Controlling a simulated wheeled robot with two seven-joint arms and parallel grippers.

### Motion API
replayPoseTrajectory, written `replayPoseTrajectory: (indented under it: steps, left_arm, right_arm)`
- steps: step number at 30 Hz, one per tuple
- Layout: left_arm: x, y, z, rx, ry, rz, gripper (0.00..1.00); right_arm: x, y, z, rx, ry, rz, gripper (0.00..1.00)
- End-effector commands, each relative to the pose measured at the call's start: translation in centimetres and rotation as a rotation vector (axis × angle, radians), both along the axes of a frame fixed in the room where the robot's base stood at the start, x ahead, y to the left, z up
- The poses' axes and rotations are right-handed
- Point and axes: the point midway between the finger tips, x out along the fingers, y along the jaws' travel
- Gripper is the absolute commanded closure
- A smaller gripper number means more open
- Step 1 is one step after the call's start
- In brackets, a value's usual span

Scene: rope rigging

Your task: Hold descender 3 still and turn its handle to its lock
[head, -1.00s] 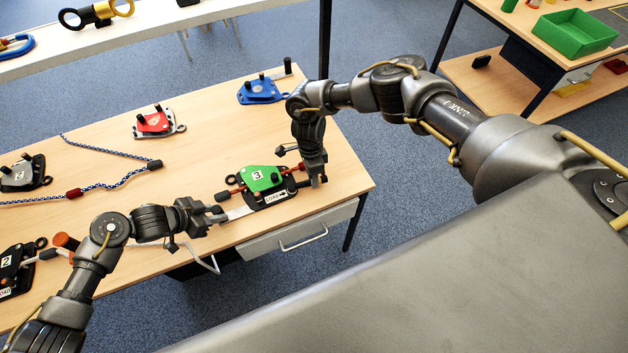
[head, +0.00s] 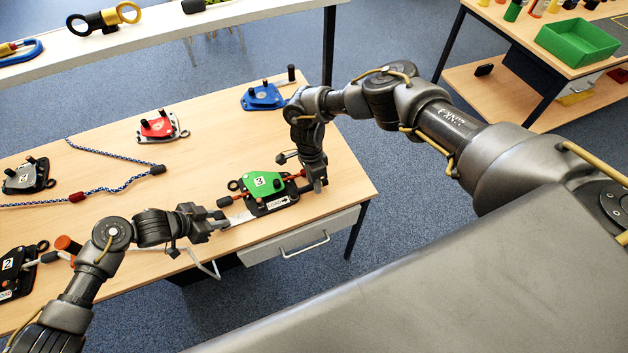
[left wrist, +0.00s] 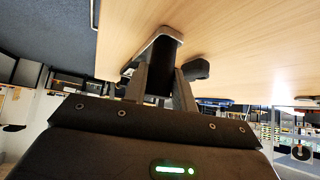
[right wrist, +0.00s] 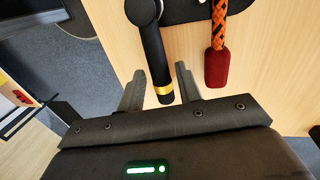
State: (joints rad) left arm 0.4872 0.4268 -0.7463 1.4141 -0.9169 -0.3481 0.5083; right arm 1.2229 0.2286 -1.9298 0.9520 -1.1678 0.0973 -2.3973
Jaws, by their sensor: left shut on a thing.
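Descender 3 (head: 264,185) is green on a black plate and lies near the table's front edge, with an orange-red rope through it. A silver strip (head: 240,217) extends from its left side. My left gripper (head: 222,218) is at this strip. In the left wrist view it (left wrist: 160,85) is shut on a dark upright post (left wrist: 163,55) at the plate end. My right gripper (head: 318,182) is over the right end of descender 3. In the right wrist view it (right wrist: 160,72) is open, with the black, gold-banded handle (right wrist: 154,50) reaching between its fingers, with a gap on the left.
An orange rope with a red end (right wrist: 217,66) lies right of the handle, close to the right finger. A blue descender (head: 264,97), a red descender (head: 157,127) and a blue-white rope (head: 115,186) lie farther back. Descender 2 (head: 12,272) is at the left.

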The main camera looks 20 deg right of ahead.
Motion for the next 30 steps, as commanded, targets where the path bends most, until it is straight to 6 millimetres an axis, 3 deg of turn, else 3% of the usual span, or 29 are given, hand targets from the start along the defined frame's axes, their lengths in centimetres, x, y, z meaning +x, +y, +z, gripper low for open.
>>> replayPoseTrajectory:
  steps: [10, 14, 24, 30]
  left_arm:
    - [0.0, 0.1, -0.1, 0.002, 0.0, 0.001, 0.92]
    - [0.0, 0.1, -0.1, 0.002, 0.001, 0.0, 0.92]
    - [0.0, 0.1, -0.1, 0.002, 0.001, 0.001, 0.92]
    - [0.0, 0.1, -0.1, 0.002, 0.001, 0.001, 0.92]
  right_arm:
    - [0.1, 0.0, 0.1, 0.001, -0.001, -0.002, 0.56]
    - [0.3, 0.0, 1.1, 0.002, -0.003, -0.002, 0.56]
    - [1.7, 0.0, 7.8, 0.001, -0.005, -0.002, 0.56]
    - [2.2, 0.1, 10.7, 0.001, -0.002, -0.001, 0.56]
